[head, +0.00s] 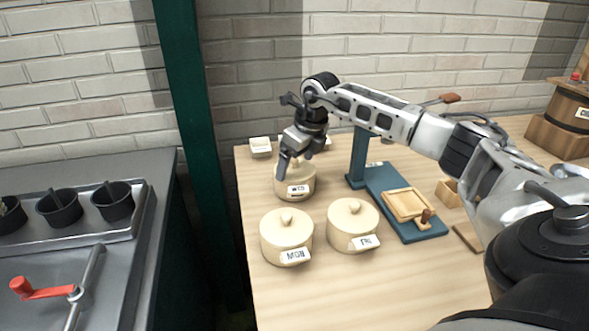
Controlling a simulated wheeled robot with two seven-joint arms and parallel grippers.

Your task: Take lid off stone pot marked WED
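The cream stone pot (295,185) whose small label seems to read WED stands at the back left of the wooden table. My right gripper (287,165) reaches down from above onto the top of this pot, at its lid. The gripper hides the lid's knob and part of the lid, so I cannot tell whether its fingers are closed on the knob. The lid appears to sit on the pot. My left gripper is not in view.
Two similar lidded pots stand in front: one marked MON (286,236) and one with a label hard to read (353,225). A blue stand (415,227) with a wooden tray (405,203) is at right. A green post (190,130) rises at left.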

